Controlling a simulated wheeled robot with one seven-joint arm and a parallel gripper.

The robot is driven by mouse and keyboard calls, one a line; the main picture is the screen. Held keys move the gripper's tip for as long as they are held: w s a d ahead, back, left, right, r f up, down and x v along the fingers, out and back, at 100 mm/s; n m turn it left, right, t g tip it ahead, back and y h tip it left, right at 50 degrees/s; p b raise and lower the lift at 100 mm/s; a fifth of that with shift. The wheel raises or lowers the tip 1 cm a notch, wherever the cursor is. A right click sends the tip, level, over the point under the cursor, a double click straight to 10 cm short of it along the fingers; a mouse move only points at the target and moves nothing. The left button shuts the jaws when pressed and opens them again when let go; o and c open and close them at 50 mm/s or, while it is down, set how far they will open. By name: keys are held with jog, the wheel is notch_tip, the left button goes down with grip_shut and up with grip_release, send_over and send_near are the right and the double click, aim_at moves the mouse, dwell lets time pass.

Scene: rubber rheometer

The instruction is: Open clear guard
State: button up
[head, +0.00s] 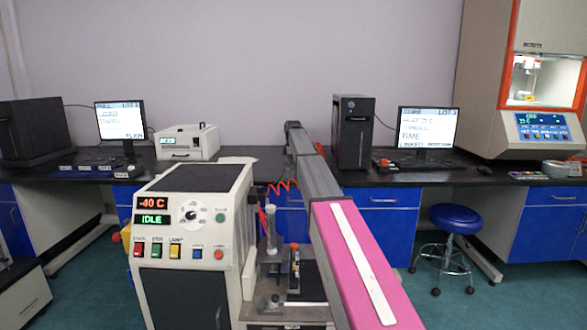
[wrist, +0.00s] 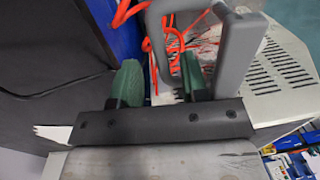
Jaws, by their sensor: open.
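The tall beige machine (head: 488,75) at the far right of the head view has an orange-framed, lit chamber opening (head: 542,82). I cannot make out whether a clear guard covers that opening, or whether it is open or shut. My gripper (wrist: 160,82) shows in the wrist view with its two green fingers apart and nothing seen held between them. In the head view my gripper is not visible behind my arm, which reaches forward from the lower right, well left of the beige machine.
Red coiled cord (wrist: 168,38) and a grey bent bar (wrist: 238,50) lie close beyond the fingers. A vented pale casing (wrist: 275,75) is at right. In the head view, a control box (head: 190,215) stands front left and a blue stool (head: 455,220) right. Floor around the stool is clear.

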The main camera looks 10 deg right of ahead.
notch_tip(320, 180, up, 10)
jog(key=shift+w, duration=0.4)
jog(key=shift+d, duration=0.15)
